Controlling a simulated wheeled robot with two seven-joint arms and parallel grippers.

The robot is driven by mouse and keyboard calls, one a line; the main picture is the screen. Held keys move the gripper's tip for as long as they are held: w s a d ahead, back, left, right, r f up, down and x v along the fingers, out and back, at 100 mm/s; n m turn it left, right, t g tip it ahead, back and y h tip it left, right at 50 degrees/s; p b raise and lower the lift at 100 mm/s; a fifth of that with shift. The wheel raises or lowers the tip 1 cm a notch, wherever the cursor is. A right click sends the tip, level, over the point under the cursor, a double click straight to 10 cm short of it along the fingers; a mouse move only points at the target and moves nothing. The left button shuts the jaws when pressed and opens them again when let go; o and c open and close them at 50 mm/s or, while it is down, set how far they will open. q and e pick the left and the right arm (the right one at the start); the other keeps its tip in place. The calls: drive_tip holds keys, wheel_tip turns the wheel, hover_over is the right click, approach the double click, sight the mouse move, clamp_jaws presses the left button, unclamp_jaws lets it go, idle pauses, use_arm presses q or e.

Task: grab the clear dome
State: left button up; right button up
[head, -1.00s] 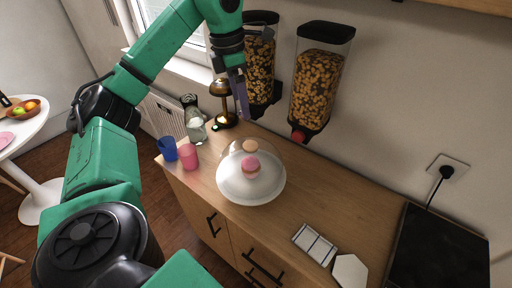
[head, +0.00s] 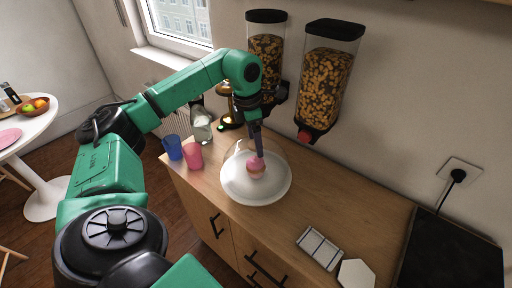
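The clear dome (head: 276,155) stands over a white plate (head: 256,193) on the wooden counter. A pink-topped cupcake (head: 256,171) shows through it. My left gripper (head: 259,154) points down at the top of the dome, in front of where its wooden-coloured knob was seen. The fingers look like one narrow dark shape, so their gap and any contact with the knob cannot be told. My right gripper is not in view.
A blue cup (head: 172,147), a pink cup (head: 194,156) and a glass bottle (head: 201,128) stand left of the plate. Cereal dispensers (head: 326,75) hang behind. A white divided tray (head: 319,248) lies front right. The counter right of the plate is clear.

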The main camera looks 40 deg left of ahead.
use_arm(q)
drive_tip(key=shift+r, duration=0.1)
clamp_jaws()
